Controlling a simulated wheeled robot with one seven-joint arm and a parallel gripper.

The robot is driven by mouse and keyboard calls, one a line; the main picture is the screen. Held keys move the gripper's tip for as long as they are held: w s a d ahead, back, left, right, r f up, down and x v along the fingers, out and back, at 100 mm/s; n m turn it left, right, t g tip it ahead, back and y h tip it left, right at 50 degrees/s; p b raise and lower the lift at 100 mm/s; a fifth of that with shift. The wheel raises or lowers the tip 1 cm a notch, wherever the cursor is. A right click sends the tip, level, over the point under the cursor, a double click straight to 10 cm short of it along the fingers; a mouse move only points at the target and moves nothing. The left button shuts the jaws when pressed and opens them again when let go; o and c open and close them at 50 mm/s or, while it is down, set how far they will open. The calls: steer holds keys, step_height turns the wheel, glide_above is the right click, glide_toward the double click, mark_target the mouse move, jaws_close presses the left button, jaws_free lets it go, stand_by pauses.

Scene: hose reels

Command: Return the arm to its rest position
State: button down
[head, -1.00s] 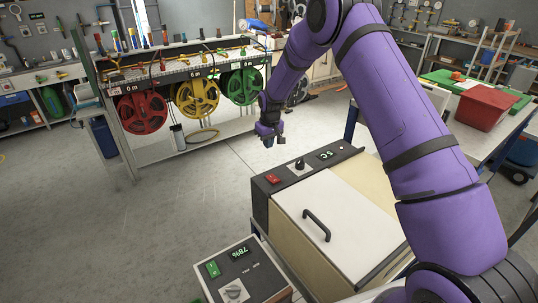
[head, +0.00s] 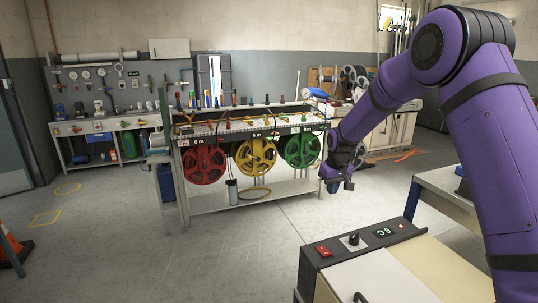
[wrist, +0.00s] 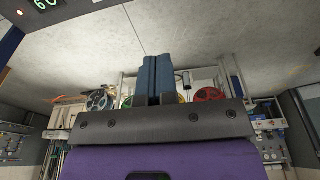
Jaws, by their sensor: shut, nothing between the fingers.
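My purple arm comes in from the right of the head view and bends down at the elbow. My gripper (head: 338,186) hangs at its end, above the floor and to the right of the hose-reel bench. In the wrist view the two blue fingers (wrist: 155,76) lie side by side, shut, with nothing held. In the head view the fingertips are small and hard to make out.
The bench carries a red reel (head: 204,165), a yellow reel (head: 256,157) and a green reel (head: 300,150). A machine with a red switch (head: 323,251) stands at lower right, below my gripper. An orange cone (head: 14,252) is at far left. The middle floor is clear.

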steer(key=s+d+r+m+t, duration=0.1)
steer(key=s+d+r, duration=0.1)
steer(key=s+r, duration=0.85)
steer(key=s+d+r+t, duration=0.1)
steer(key=s+d+r, duration=0.1)
steer(key=s+r, duration=0.85)
steer(key=s+d+r+m, duration=0.1)
steer(key=s, duration=1.1)
steer(key=s+d+r+m+t, duration=0.1)
steer(key=s, duration=1.2)
steer(key=shift+s+d+r, duration=0.15)
steer(key=shift+s+r, duration=0.1)
steer(key=shift+r, duration=0.15)
